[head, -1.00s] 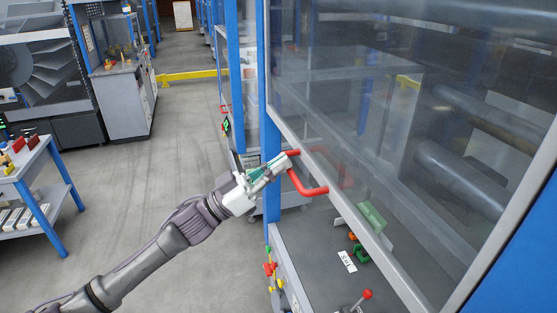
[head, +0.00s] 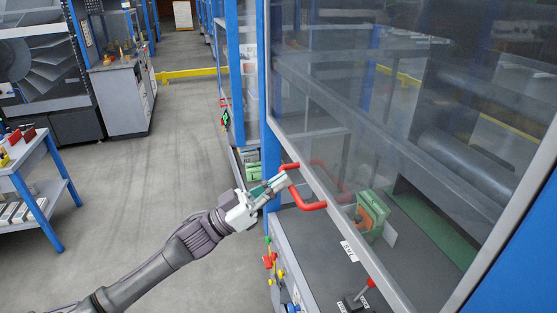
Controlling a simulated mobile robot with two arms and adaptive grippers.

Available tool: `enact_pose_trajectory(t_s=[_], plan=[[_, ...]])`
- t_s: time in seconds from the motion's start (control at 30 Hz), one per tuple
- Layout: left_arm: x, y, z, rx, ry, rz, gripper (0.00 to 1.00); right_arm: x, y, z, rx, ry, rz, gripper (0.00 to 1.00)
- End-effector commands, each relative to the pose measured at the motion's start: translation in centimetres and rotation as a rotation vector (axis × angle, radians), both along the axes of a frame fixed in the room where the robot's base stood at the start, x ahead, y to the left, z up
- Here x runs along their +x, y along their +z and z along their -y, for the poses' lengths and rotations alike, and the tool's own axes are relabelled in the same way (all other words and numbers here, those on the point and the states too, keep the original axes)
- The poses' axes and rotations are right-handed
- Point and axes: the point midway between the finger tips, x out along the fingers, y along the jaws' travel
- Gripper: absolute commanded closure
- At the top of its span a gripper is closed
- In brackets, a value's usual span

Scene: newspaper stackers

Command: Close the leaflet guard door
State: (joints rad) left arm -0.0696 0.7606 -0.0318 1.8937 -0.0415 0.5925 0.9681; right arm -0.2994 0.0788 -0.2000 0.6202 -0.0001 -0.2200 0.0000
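The leaflet guard door (head: 370,140) is a large clear panel in a grey frame, at the right in the head view. Its lower rail slants down to the right, with a gap between it and the grey machine bed (head: 315,245). A red U-shaped handle (head: 312,206) sticks out from the lower rail. My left gripper (head: 283,182) is at the upper left part of the handle, with its fingertips at the red bar. Whether the fingers are closed around the bar is too small to tell. My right gripper is not in view.
A lever with a red knob (head: 370,283) and a green part (head: 372,210) are at the machine bed. A blue post (head: 268,100) stands beside the door. A blue-legged table (head: 40,190) is at the left. The grey floor between is clear.

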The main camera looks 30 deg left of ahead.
Motion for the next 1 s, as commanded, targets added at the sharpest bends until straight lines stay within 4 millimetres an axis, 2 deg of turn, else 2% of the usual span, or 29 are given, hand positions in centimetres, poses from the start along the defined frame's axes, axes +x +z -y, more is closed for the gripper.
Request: enact_pose_trajectory(t_s=[0.03, 0.3, 0.5, 0.6, 0.8, 1.0], plan=[[0.1, -3.6, 0.0, 0.0, 0.002, -0.011, 1.0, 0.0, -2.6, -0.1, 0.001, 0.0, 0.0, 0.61], [0.1, -13.4, 0.0, 0.002, 0.003, -0.009, 1.0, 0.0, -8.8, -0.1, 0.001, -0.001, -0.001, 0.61], [0.1, -20.0, 0.0, 0.001, 0.003, -0.009, 1.0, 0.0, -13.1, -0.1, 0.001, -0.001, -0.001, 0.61], [0.1, -22.7, 0.0, 0.001, 0.002, -0.008, 1.0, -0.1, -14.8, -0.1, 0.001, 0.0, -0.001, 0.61], [0.1, -26.8, 0.0, 0.001, 0.002, -0.007, 1.0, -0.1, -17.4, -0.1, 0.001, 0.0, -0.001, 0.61], [0.1, -28.7, 0.0, 0.002, 0.002, -0.005, 1.0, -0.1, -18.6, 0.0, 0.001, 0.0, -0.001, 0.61]])
